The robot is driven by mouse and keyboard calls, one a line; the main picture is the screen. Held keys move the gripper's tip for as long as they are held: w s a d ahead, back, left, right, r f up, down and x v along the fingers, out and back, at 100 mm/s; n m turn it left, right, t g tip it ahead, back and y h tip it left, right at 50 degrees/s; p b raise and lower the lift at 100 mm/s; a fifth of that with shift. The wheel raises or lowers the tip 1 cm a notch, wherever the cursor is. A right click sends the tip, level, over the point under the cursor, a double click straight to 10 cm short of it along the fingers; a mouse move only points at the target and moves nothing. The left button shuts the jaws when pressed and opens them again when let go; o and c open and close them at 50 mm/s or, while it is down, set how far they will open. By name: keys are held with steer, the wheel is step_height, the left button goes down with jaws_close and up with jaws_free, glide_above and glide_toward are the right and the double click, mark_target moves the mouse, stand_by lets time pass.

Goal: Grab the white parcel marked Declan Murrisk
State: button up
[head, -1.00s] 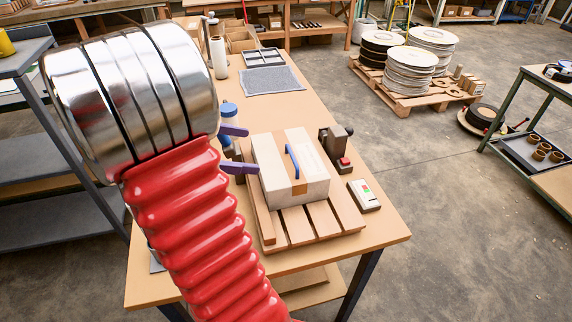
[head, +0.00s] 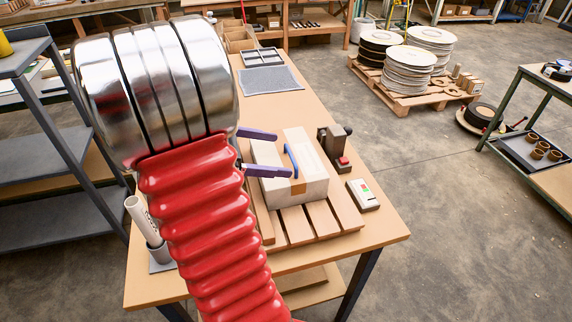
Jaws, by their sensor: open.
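A white box-shaped parcel (head: 312,178) with a blue handle (head: 291,160) on top and a brown tape patch lies on a slatted wooden pallet (head: 297,232) on the workbench. No name can be read on it from here. My gripper (head: 276,153) shows as two purple fingers, spread apart, at the parcel's left side. The fingers reach over its left part in the picture, with the handle just right of their tips. I cannot tell whether they touch the parcel. My red and chrome arm hides the bench to the left.
A dark device with a red button (head: 336,147) and a white control box (head: 363,195) stand right of the parcel. A grey mat (head: 268,80) and a tray (head: 261,57) lie farther back. White tubes (head: 147,225) stand at the bench's left edge. The bench's (head: 316,113) far middle is clear.

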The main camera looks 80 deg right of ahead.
mark_target(290, 153)
steer(key=shift+x, duration=2.6)
steer(key=c, duration=1.9)
